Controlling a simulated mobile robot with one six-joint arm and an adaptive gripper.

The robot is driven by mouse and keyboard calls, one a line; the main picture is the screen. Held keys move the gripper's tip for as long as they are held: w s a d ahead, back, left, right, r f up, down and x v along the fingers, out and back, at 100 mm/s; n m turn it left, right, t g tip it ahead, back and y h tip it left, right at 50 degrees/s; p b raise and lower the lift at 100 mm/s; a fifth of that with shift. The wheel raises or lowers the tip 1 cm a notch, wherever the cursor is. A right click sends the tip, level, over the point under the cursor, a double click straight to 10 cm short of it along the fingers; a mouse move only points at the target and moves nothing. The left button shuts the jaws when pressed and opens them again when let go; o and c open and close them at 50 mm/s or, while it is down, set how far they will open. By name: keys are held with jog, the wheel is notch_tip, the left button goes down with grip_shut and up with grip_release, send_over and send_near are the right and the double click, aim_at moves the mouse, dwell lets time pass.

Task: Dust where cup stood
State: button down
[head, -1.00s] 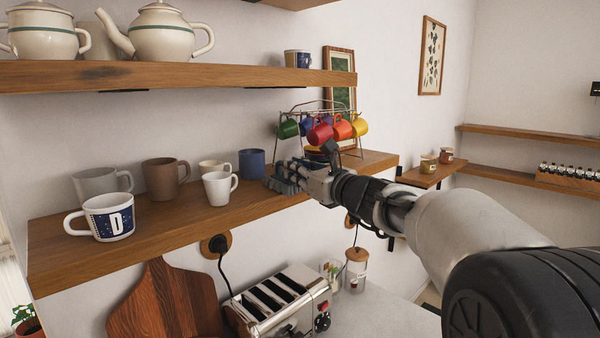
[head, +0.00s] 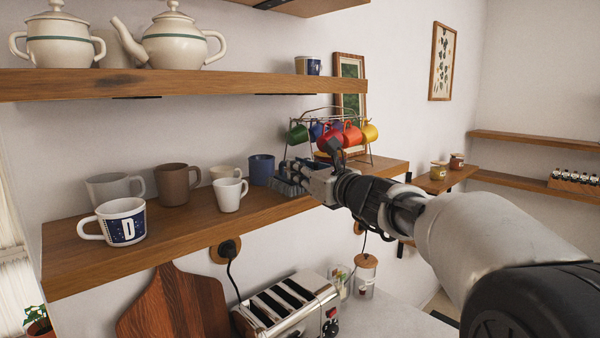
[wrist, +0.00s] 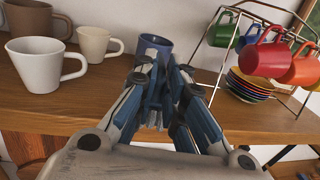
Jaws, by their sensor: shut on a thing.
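My gripper (head: 292,176) is over the middle wooden shelf (head: 200,228), just right of a blue cup (head: 261,170). It is shut on a grey-blue thing (head: 287,187) low at the shelf top, perhaps a cloth or duster; its shape is mostly hidden by the fingers. In the wrist view the fingers (wrist: 168,85) are close together in front of the blue cup (wrist: 156,46); I cannot tell whether they touch it. A white mug (head: 229,194), a brown mug (head: 175,184), a cream mug (head: 222,173), a grey mug (head: 110,187) and a "D" mug (head: 120,222) stand to the left.
A wire rack (wrist: 240,55) with coloured cups and stacked saucers (wrist: 262,88) stands close right of my gripper. An upper shelf (head: 190,82) with teapots hangs above. A toaster (head: 285,308) and a cutting board (head: 172,305) are below.

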jog(key=shift+r, duration=0.45)
jog(key=shift+d+f, duration=0.1)
jog(key=w+d+b+v, duration=0.1)
jog(key=d+b+v, duration=0.1)
jog(key=v, duration=1.7)
jog(key=shift+d+b, duration=0.3)
